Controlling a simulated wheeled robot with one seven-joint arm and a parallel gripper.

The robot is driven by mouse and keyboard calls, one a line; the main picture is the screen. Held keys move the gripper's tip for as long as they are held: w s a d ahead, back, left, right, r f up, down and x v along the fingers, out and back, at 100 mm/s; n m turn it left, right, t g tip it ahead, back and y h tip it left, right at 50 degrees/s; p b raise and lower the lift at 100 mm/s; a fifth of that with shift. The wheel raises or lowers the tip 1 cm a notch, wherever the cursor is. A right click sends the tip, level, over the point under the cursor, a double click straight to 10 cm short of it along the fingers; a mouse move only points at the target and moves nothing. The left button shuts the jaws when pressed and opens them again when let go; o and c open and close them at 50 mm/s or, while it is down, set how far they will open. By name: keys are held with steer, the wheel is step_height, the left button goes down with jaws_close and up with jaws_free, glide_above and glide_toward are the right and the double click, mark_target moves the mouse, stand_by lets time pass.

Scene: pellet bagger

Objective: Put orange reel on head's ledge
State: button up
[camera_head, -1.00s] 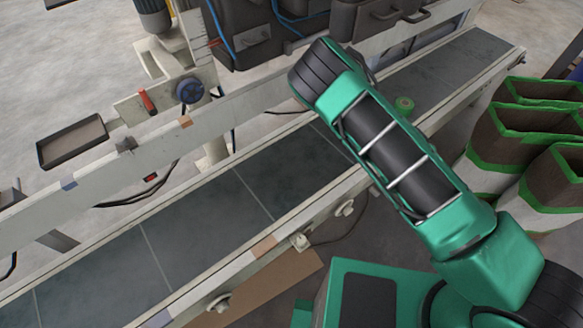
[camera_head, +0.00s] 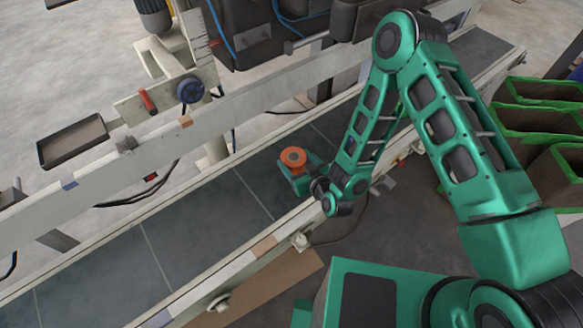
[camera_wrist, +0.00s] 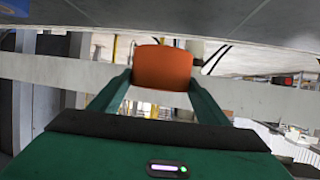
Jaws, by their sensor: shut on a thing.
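The orange reel (camera_head: 294,156) is held between the fingertips of my gripper (camera_head: 293,165), above the dark conveyor belt (camera_head: 190,225). In the wrist view the reel (camera_wrist: 162,68) sits between the two green fingers, which are shut on it. A dark machine body (camera_head: 250,30) with blue hoses stands beyond the far rail, up and left of the reel. I cannot tell for sure which surface is the head's ledge.
The pale far rail (camera_head: 230,112) runs between the reel and the machine. A shallow dark tray (camera_head: 72,142) sits at the left beyond it. The belt left of my gripper is clear.

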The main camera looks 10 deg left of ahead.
mark_target(290, 167)
steer(key=shift+s+a, duration=0.8)
steer(key=shift+a, duration=0.25)
steer(key=shift+s+a, duration=0.15)
steer(key=shift+a, duration=0.05)
steer(key=shift+a+f, duration=0.1)
steer(key=shift+f, duration=0.1)
steer(key=w+d+f, duration=0.1)
steer(key=w+f, duration=0.1)
steer(key=w, duration=0.1)
steer(key=w+f, duration=0.2)
steer(key=w, duration=0.2)
steer(key=w+d+f, duration=0.1)
steer(key=w+f, duration=0.1)
steer(key=w, duration=0.2)
steer(key=shift+d+f, duration=0.3)
steer(key=shift+f, duration=2)
steer(key=o, duration=1.2)
